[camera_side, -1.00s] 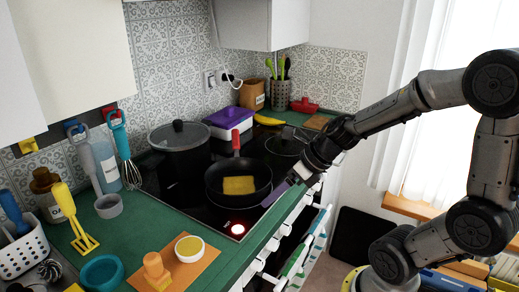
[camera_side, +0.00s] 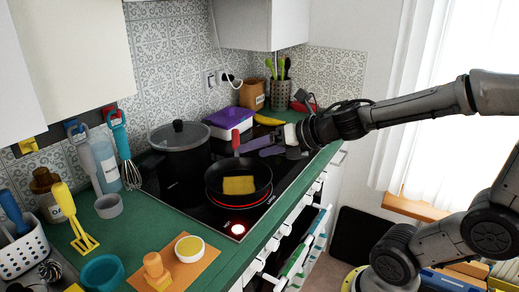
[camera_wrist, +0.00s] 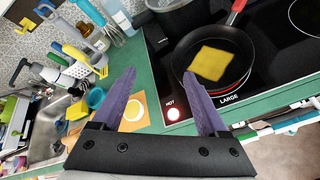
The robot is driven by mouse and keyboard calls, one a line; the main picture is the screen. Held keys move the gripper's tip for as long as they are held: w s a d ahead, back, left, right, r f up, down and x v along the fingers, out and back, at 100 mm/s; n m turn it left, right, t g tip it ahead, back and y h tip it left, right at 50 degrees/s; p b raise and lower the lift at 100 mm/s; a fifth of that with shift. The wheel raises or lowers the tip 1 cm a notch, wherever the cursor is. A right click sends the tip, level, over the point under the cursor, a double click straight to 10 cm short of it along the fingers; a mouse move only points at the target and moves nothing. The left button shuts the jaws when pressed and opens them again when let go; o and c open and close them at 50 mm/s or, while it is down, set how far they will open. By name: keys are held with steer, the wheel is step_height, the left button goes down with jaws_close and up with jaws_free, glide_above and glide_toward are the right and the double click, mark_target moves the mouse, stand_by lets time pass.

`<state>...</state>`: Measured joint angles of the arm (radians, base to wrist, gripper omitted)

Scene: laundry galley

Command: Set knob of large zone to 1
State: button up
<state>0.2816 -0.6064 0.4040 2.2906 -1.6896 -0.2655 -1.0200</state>
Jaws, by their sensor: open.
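A dark cooktop (camera_side: 200,217) is set in the green counter. The wrist view shows the label LARGE (camera_wrist: 229,98) near its front edge and a bright HOT light (camera_wrist: 172,113). A black frying pan (camera_side: 262,178) with a yellow square piece (camera_side: 239,185) sits on the zone behind that label, with a glowing red ring under it. The knob of the large zone cannot be made out for sure; small white shapes line the front below the edge. My gripper (camera_side: 253,147) is open and empty above the cooktop, behind the pan in the side view; its purple fingers (camera_wrist: 160,73) also show in the wrist view.
A black lidded pot (camera_side: 180,155) stands left of the pan. The pan's red handle (camera_side: 236,140) sticks up near my fingers. A purple-lidded box (camera_side: 229,118) and a banana (camera_side: 268,121) lie at the back. An orange board (camera_side: 195,262) lies on the front counter.

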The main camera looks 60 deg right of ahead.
steer(key=shift+a, duration=0.1)
steer(key=n+g, duration=0.6)
steer(key=g, duration=0.2)
glide_toward(277, 243)
steer(key=shift+t, duration=0.3)
steer(key=shift+s+x, duration=0.15)
steer(key=shift+x, duration=2.3)
steer(key=shift+s+x, duration=0.15)
steer(key=shift+x, duration=2.25)
steer(key=shift+f, duration=0.15)
